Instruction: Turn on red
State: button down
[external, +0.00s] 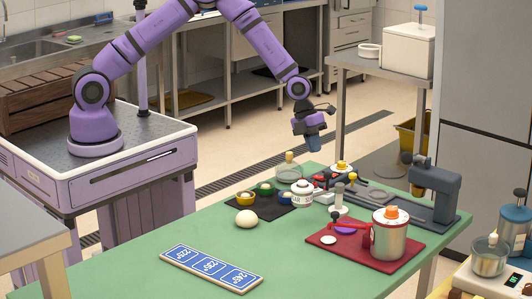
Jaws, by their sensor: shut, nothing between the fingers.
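My gripper (315,150) hangs pointing down above the far edge of the green table, shut and empty, apart from everything below it. A small red piece (321,182) sits behind a white round item (302,187); its shape is partly hidden. On a dark mat (262,208) beside it are small round yellow (245,198), green (265,188) and blue (286,198) items. A red mat (403,254) at the right holds a metal can with an orange top (389,238) and a red handled item (364,237). I cannot tell which red thing switches on, or whether anything is lit.
A dark grey press-like device (440,190) stands at the table's right end. A pale ball (246,218) and a blue sign with temperatures (211,269) lie nearer the front. A glass dish (290,175) is at the far edge.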

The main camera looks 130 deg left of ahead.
aim_at(317, 176)
jog(key=x, duration=0.7)
jog(key=shift+w+f, duration=0.1)
jog(key=shift+f, duration=0.3)
jog(key=shift+w+f, duration=0.1)
jog(key=shift+w, duration=0.05)
jog(key=shift+g, duration=0.3)
jog(key=shift+s, duration=0.9)
